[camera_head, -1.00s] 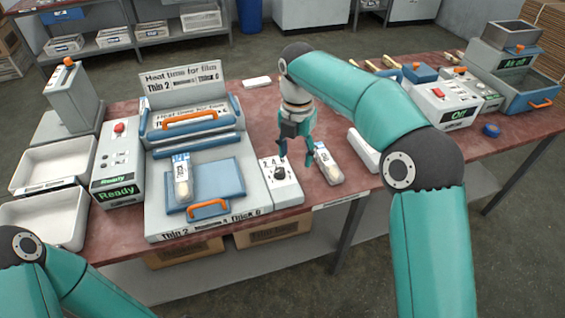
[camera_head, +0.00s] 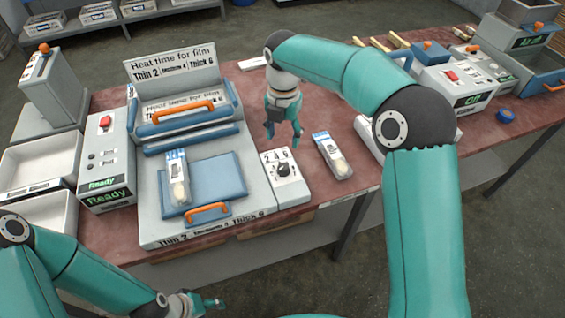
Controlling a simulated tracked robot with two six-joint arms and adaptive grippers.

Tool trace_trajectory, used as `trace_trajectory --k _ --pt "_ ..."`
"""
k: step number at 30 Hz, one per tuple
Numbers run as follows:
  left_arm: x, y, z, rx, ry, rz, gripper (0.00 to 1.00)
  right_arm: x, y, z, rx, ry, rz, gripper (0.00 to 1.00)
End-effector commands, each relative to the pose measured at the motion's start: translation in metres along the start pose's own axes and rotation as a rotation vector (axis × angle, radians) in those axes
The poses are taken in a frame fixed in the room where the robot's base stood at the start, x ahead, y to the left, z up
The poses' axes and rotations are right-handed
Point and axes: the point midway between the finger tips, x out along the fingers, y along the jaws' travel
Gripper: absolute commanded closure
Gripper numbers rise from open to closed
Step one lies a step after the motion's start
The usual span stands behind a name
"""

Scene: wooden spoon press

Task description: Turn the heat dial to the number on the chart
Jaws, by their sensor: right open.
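The heat dial (camera_head: 284,169) is a dark knob on a white panel marked 2, 4, 6 at the press's right side. Its pointer direction is too small to read surely. The chart (camera_head: 172,65) stands behind the press and reads Heat time for film, Thin 2, Medium 4, Thick 6. My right gripper (camera_head: 284,138) is open and empty, above and behind the dial panel, apart from the knob. My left gripper (camera_head: 210,302) is low at the front edge of the picture, clear of the press; its jaw opening is unclear.
A wrapped spoon pack (camera_head: 178,178) lies on the press's blue pad, and another pack (camera_head: 332,155) lies right of the dial. The press lid with orange handle (camera_head: 183,112) is raised. A box reading Ready (camera_head: 104,180) stands left. A switch box (camera_head: 455,88) stands right.

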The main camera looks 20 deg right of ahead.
Motion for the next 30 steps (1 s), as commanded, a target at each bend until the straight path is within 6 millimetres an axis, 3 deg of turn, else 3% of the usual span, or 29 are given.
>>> trace_trajectory --k 9,15,21,30 --pt "-0.005 0.002 0.000 0.000 0.001 0.000 0.44 0.070 -0.003 0.000 0.004 0.004 -0.005 0.42" --pt "-0.008 0.003 0.000 0.000 0.001 0.000 0.44 0.101 -0.003 0.001 0.003 0.002 -0.003 0.42" --pt "-0.009 0.003 0.000 0.000 0.001 0.000 0.44 0.116 -0.003 0.001 0.005 0.001 -0.001 0.42" --pt "-0.009 0.003 0.000 0.000 0.001 0.000 0.44 0.117 -0.003 0.001 0.005 0.000 0.000 0.42"
